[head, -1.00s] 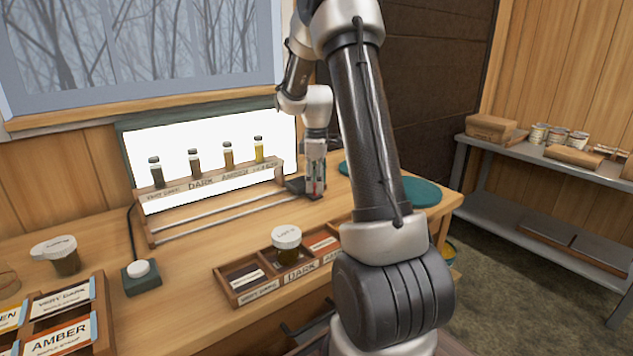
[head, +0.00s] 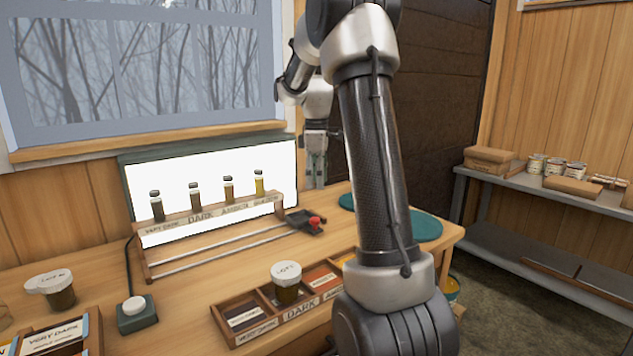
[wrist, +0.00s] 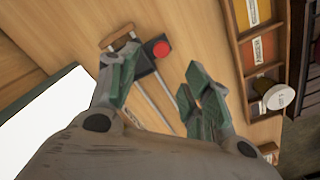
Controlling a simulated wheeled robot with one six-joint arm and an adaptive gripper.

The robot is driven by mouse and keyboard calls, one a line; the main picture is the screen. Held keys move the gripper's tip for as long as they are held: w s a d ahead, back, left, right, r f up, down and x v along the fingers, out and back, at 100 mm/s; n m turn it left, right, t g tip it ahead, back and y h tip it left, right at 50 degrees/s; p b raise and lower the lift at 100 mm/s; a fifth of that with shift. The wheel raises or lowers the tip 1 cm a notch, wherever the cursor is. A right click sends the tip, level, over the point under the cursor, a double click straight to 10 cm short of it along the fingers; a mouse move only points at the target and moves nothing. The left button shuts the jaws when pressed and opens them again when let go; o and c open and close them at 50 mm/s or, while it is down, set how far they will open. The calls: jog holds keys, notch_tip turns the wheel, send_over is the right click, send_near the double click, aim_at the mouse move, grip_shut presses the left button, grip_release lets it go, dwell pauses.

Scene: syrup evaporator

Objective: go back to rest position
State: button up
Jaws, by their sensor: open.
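My gripper (head: 317,170) hangs in the air above the right end of the lightbox rack, fingers pointing down. In the wrist view my gripper (wrist: 158,88) has its two green fingers spread, with nothing between them. Below it is a small dark slider with a red knob (head: 314,222) at the right end of the two metal rails (head: 215,248). The red knob also shows in the wrist view (wrist: 161,49), clear of the fingers. My upper arm hides part of the table's right side.
A lit panel (head: 220,165) with several sample bottles stands at the back. A wooden sorting tray (head: 232,322) holds a white-lidded jar (head: 287,284) in its DARK section. Another jar (head: 55,290) and a button box (head: 136,312) are at left. A green round mat (head: 424,224) lies at right.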

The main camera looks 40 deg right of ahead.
dwell(0.3)
jog(key=s+a+r+m+t, duration=0.1)
jog(key=s+a+m, duration=0.2)
jog(key=s, duration=0.6)
jog(key=s+a+r+m+t, duration=0.1)
jog(key=s+a+m+t, duration=0.1)
jog(key=s+a, duration=0.5)
jog(key=s+a+r+m+t, duration=0.1)
jog(key=s+a+m, duration=0.3)
jog(key=s, duration=0.7)
jog(key=shift+a+r, duration=0.3)
jog(key=shift+a, duration=0.6)
dwell(0.7)
